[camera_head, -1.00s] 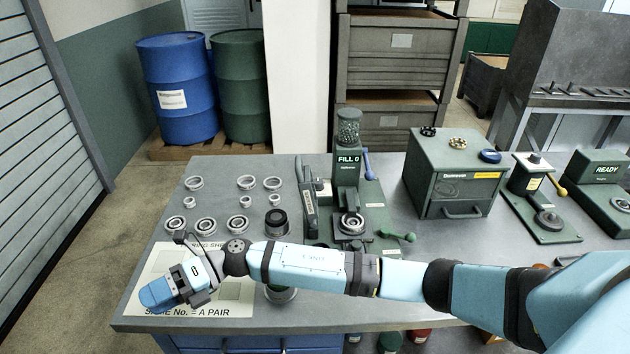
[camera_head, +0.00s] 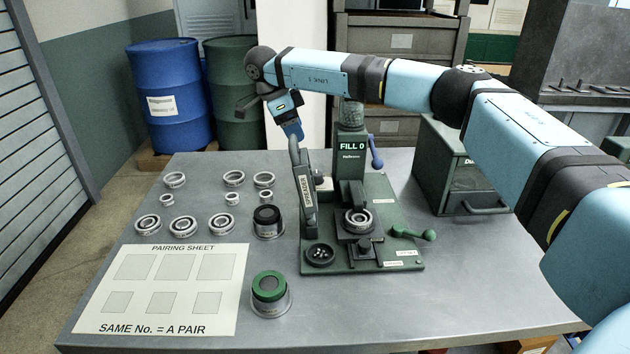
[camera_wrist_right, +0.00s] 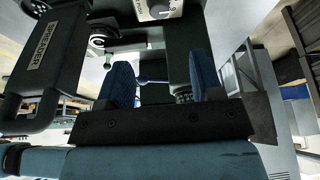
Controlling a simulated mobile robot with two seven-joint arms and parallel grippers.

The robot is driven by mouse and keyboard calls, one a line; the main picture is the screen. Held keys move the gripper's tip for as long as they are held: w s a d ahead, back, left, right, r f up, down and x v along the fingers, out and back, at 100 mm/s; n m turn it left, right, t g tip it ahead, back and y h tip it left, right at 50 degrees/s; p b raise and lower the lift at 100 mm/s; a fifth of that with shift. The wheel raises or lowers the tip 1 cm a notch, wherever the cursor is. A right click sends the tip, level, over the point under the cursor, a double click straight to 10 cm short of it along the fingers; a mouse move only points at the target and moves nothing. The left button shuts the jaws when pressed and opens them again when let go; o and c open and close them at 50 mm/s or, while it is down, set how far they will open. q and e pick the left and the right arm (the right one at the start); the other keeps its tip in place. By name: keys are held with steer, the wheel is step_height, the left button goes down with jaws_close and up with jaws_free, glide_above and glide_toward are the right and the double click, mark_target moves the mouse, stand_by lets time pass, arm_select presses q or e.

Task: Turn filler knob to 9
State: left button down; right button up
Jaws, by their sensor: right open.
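The filler (camera_head: 351,170) is a green column on a green base, with a display reading FILL 0 and a clear jar of balls on top. The knob is not visible in the head view. My right gripper (camera_head: 293,131) is raised at the far left of the filler, near the top of the spreader. In the right wrist view its two blue fingers (camera_wrist_right: 162,82) are apart, with nothing between them. My left gripper is out of view.
The spreader (camera_head: 304,188) with its upright handle stands close beside the filler; it also shows in the right wrist view (camera_wrist_right: 48,50). Several bearing rings and a pairing sheet (camera_head: 165,290) lie left. A green box (camera_head: 450,170) stands right, partly behind my arm.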

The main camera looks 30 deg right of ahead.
mark_target(317, 173)
steer(key=x, duration=1.3)
steer(key=shift+s+d+f+b, duration=0.1)
steer(key=shift+f+b, duration=0.15)
steer(key=shift+b, duration=0.15)
steer(key=c, duration=0.9)
